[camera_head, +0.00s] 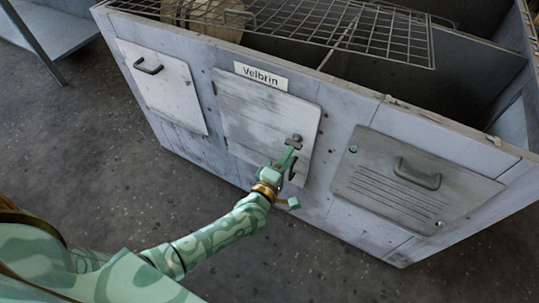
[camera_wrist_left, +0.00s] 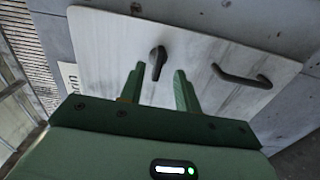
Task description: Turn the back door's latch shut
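A pale, scuffed door (camera_head: 248,112) sits in the middle of the grey housing's near face, under a "Velbrin" label (camera_head: 261,76). It looks shut. Its small dark latch (camera_head: 294,141) is near the door's right edge, and a dark bar handle (camera_head: 291,172) is below, partly behind my gripper. My left gripper (camera_head: 287,154) is at the latch. In the left wrist view the latch (camera_wrist_left: 156,63) shows between the two green fingertips (camera_wrist_left: 159,70), with gaps on both sides. The gripper is open; contact is not visible. My right gripper is out of view.
A panel with a handle (camera_head: 162,80) is to the left, and a louvred panel (camera_head: 405,190) to the right. A wire grid (camera_head: 350,30) lies across the housing's open top. The dark floor (camera_head: 90,150) in front is clear.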

